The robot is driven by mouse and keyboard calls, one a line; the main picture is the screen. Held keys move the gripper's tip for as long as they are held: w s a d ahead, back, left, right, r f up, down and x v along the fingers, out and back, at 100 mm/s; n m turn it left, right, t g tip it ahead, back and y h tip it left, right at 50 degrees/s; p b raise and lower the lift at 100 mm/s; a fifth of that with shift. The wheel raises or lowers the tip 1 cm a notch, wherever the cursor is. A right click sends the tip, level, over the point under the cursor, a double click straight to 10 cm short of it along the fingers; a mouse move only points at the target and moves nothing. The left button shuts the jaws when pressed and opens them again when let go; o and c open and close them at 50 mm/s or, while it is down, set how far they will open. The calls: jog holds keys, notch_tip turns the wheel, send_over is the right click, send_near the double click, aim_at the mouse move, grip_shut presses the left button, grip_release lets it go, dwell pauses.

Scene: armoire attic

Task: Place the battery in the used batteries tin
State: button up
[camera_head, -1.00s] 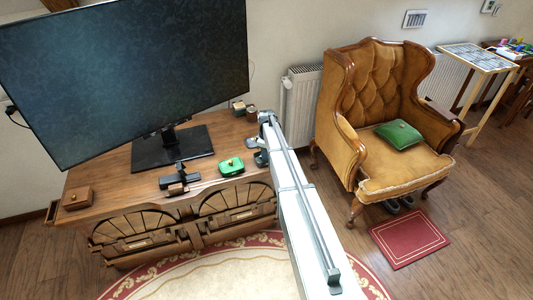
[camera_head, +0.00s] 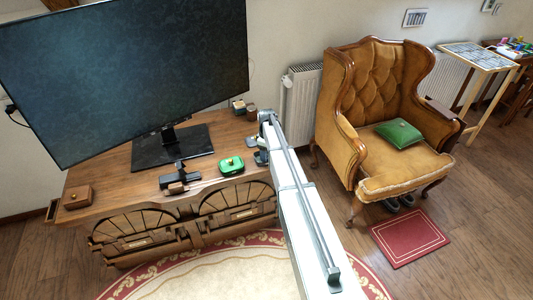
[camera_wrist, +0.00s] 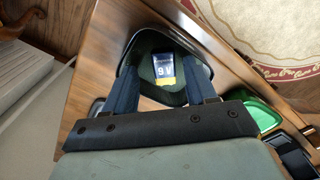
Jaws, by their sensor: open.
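A 9 V battery (camera_wrist: 164,66), dark with a yellow end and pale lettering, lies in a dark, rounded dish (camera_wrist: 148,41) in the wrist view. My gripper (camera_wrist: 161,72) is open, with its two blue fingers on either side of the battery and no visible contact. In the head view my gripper (camera_head: 259,146) is at the right end of the wooden cabinet top, and the battery cannot be made out. A green tin (camera_head: 231,166) stands just left of my gripper; its green rim also shows in the wrist view (camera_wrist: 263,115). I cannot read any label on it.
A large monitor (camera_head: 125,75) stands on the cabinet (camera_head: 110,180). A black object (camera_head: 172,177) with a brown block lies left of the green tin, and a wooden box (camera_head: 77,197) is at the far left. Small containers (camera_head: 240,107) sit behind. An armchair (camera_head: 385,120) is at right.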

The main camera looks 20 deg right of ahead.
jog(key=shift+r, duration=3.55)
jog(key=m, duration=0.4)
jog(key=shift+w+t, duration=0.3)
jog(key=shift+w, duration=0.05)
jog(key=shift+s+m, duration=0.2)
jog(key=shift+m, duration=0.4)
jog(key=s+a+f+m+g, duration=0.1)
jog(key=s+a+f, duration=0.4)
jog(key=s, duration=1.6)
jog(key=s+a+f+m+g, duration=0.1)
jog(key=s+a+f+g, duration=0.3)
jog(key=s+f, duration=1)
jog(key=s+a+f+m+g, duration=0.1)
jog(key=s+a+f, duration=0.5)
jog(key=s, duration=2.1)
notch_tip(320, 180, down, 4)
jog(key=shift+s+a+r+m+g, duration=0.1)
jog(key=shift+s+a+m+g, duration=0.25)
jog(key=shift+g, duration=0.35)
